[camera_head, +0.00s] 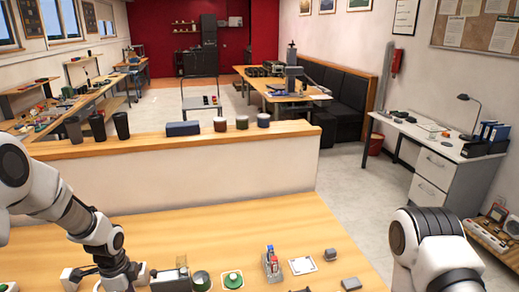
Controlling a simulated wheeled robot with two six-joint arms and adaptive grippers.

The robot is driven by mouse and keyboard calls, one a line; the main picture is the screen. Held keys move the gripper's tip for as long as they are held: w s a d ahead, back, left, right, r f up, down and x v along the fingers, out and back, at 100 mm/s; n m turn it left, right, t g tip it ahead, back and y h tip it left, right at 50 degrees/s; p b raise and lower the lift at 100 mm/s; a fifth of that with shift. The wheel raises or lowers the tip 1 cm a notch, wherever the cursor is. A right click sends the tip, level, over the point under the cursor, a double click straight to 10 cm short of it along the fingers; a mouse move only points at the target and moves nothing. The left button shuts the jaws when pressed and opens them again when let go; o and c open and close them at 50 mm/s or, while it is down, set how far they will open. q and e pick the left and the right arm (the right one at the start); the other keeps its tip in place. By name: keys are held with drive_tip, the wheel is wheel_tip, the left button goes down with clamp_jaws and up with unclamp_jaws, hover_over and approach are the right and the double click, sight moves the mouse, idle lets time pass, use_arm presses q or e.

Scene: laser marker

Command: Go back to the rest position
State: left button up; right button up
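My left arm comes in from the left and reaches down to the wooden table (220,235). Its dark wrist end and what shows of my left gripper (117,282) are at the bottom edge. Its fingertips are not clear, so I cannot tell whether it is open or shut. My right arm stands at the bottom right with its white and dark links showing. My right gripper is out of view.
Near my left gripper are a dark box (170,280), a green button (232,280), a holder with red and blue items (271,264) and a white plate (302,265). A low wall (200,178) with cups stands behind. The table's middle is clear.

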use_arm(q)
drive_tip(key=s+d+f+n, duration=0.2)
drive_tip(key=s+f, duration=0.1)
drive_tip(key=s+d+f+n, duration=0.2)
drive_tip(key=s+f, duration=0.2)
drive_tip(key=s+d+f+n, duration=0.2)
drive_tip(key=s+f, duration=0.1)
drive_tip(key=shift+s+d+f+h, duration=0.1)
drive_tip(key=shift+s+f+h, duration=0.1)
drive_tip(key=shift+f+h, duration=0.2)
drive_tip(key=s+d+f+n, duration=0.1)
drive_tip(key=s+f+n, duration=0.1)
drive_tip(key=s+n, duration=0.5)
drive_tip(key=s+d+f+n, duration=0.2)
drive_tip(key=s, duration=0.8)
wheel_tip(320, 180, down, 12)
drive_tip(key=b, duration=1.1)
drive_tip(key=shift+s+a+r+n+y+b, duration=0.15)
drive_tip(key=shift+s+a+n+y+b, duration=0.15)
drive_tip(key=shift+s+y, duration=0.1)
